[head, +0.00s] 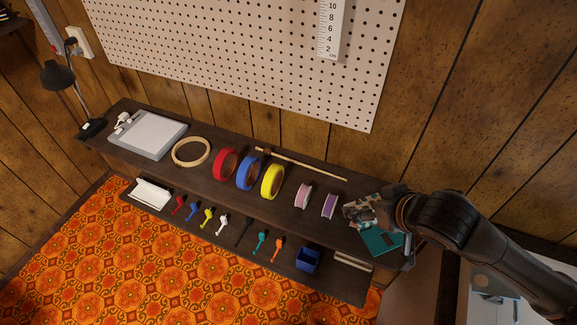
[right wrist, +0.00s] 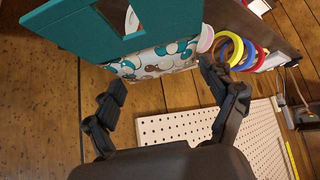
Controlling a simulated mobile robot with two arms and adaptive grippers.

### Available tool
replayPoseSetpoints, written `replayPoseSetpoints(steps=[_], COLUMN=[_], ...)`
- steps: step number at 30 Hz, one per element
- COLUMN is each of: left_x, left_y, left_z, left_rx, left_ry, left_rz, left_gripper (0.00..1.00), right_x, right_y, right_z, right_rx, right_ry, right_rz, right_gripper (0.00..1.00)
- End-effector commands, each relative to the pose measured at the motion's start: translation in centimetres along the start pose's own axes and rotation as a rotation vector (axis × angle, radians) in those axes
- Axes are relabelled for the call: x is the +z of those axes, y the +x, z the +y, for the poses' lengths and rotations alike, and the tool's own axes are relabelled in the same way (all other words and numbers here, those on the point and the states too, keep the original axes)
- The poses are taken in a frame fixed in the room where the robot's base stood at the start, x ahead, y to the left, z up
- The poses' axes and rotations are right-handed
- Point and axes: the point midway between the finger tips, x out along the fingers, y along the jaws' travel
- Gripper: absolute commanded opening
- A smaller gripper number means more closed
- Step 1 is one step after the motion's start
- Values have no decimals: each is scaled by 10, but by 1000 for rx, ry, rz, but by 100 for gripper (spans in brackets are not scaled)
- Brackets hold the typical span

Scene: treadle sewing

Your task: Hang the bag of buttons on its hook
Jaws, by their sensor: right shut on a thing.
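The bag of buttons (head: 358,209) has a mottled teal, brown and white pattern and is at the right end of the dark shelf. My right gripper (head: 372,207) is shut on it. In the right wrist view the bag (right wrist: 158,62) lies between the two fingertips (right wrist: 163,82). A flat teal piece (head: 381,243) with a square opening adjoins the bag; I cannot tell whether they are joined. The pegboard (head: 250,62) on the wall shows many holes, and I make out no hook on it. My left gripper is out of view.
The shelf (head: 232,193) carries tape rolls (head: 248,172), two pinkish-purple spools (head: 329,205) and a grey-white flat box (head: 147,135). A lower ledge holds several small coloured tools and a blue bin (head: 308,260). A ruler (head: 331,28) hangs on the pegboard. A black lamp (head: 59,75) stands left.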

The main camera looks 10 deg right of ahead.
Motion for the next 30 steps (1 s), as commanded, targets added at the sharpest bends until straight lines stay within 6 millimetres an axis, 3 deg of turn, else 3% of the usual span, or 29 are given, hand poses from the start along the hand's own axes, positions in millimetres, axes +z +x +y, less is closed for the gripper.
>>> replayPoseSetpoints(steps=[5,9,18,24,30], left_x=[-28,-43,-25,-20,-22], left_y=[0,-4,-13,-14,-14], left_z=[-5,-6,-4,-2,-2], left_rx=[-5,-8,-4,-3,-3], left_ry=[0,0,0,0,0], left_rz=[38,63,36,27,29], left_gripper=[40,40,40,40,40], right_x=[-1,-7,-24,-16,-13], right_y=[3,20,76,116,133], right_z=[3,21,70,88,96], right_rx=[1,6,4,1,1], right_ry=[0,3,5,4,0], right_rz=[0,-1,-1,0,2], right_gripper=[53,53,53,53,53])
